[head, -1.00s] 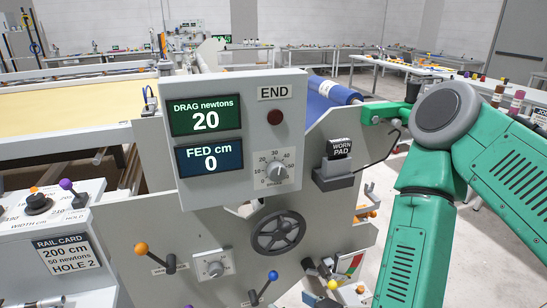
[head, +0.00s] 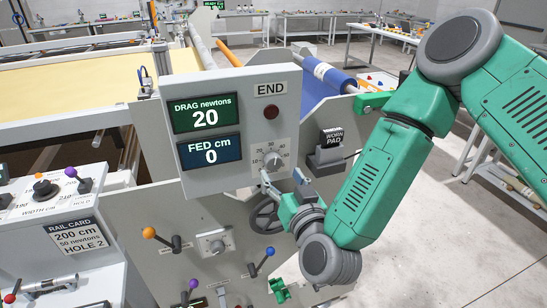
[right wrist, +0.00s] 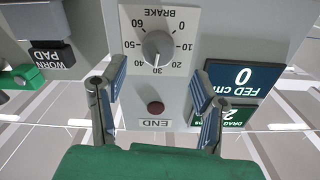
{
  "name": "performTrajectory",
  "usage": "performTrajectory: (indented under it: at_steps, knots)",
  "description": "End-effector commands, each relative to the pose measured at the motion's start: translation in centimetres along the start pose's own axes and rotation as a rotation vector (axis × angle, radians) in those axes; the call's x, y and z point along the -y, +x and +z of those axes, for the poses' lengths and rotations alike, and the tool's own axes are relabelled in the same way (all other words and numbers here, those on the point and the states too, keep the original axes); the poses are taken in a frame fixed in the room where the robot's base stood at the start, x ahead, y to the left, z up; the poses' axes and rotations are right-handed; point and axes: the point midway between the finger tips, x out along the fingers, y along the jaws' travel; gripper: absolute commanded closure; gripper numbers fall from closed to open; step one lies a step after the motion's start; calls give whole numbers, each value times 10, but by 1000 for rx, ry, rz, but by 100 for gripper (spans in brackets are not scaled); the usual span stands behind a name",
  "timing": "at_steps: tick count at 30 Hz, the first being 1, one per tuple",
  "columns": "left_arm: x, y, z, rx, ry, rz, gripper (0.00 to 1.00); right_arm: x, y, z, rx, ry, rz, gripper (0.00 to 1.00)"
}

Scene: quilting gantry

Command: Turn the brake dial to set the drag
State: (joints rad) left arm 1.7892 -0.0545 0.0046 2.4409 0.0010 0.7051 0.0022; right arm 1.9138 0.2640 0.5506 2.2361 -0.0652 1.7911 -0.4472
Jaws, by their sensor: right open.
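The brake dial (head: 272,158) is a grey knob on the upright panel, below the red END lamp (head: 271,112). My right gripper (head: 283,178) is open just in front of and below it. In the right wrist view the dial (right wrist: 157,46) appears upside down, centred beyond the two open fingers (right wrist: 159,74), with nothing between them. Its white mark points near 30. The drag display (head: 205,115) reads 20 newtons and the fed display (head: 210,152) reads 0 cm. A rail card (head: 77,238) reads 200 cm, 50 newtons, HOLE 2. My left gripper is not visible.
A holder labelled WORN PAD (head: 328,155) stands right of the panel. A handwheel (head: 264,216), partly behind my gripper, sits below. An orange-knobbed lever (head: 150,234) and a blue-knobbed lever (head: 270,251) project lower down. Open floor lies to the right.

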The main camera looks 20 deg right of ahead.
Motion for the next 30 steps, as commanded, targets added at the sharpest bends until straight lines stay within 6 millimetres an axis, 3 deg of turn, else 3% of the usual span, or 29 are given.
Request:
performTrajectory:
  at_steps: [3, 9, 20, 21, 25, 30]
  knots:
    - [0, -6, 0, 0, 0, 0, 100, 0, 23, -2, -2, 1, 3, 44]
    - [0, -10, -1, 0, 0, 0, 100, 0, 46, -1, 0, 1, 1, 44]
    - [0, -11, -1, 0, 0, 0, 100, 0, 52, 0, 1, 0, 0, 44]
    - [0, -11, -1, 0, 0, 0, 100, 0, 52, 0, 1, 0, 0, 48]
    - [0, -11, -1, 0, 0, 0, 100, 0, 52, 0, 1, 0, 0, 94]
    - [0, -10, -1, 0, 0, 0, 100, 0, 52, 1, 0, 9, -1, 94]
